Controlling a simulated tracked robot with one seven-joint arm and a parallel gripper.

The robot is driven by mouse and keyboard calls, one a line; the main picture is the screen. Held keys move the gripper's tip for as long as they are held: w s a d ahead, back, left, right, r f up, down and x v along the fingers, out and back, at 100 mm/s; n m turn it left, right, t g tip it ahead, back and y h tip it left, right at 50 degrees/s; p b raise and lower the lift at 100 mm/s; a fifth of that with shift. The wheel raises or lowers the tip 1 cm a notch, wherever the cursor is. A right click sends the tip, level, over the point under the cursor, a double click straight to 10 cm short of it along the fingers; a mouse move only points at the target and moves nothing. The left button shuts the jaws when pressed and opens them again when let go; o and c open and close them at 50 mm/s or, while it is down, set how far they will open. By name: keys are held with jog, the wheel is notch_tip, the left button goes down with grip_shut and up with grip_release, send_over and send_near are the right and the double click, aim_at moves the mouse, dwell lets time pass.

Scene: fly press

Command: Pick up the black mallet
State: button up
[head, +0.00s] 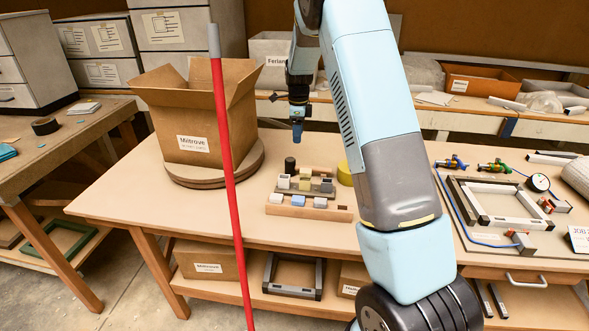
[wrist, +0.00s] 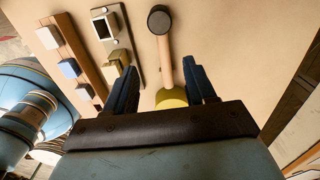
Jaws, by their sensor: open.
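The black mallet lies on the workbench. In the wrist view its round black head (wrist: 160,19) is at the top, and its pale wooden handle (wrist: 165,60) runs down between my fingers towards a yellow round thing (wrist: 172,97). In the head view the black mallet head (head: 290,165) shows behind the block rack; most of the handle is hidden there. My gripper (wrist: 156,68) is open and empty, with one blue finger on each side of the handle in the picture. In the head view my gripper (head: 297,132) hangs above the bench, apart from the mallet.
A wooden rack (head: 310,212) with several small blocks stands in front of the mallet. The yellow round thing (head: 345,173) is right of it. A cardboard box (head: 190,125) stands on a round turntable at left. A red pole (head: 228,165) rises in the foreground.

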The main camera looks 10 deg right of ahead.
aim_at(298, 165)
jog(key=f, duration=1.4)
jog(key=shift+w+d+f, duration=0.1)
jog(key=shift+w+f, duration=0.3)
grip_shut()
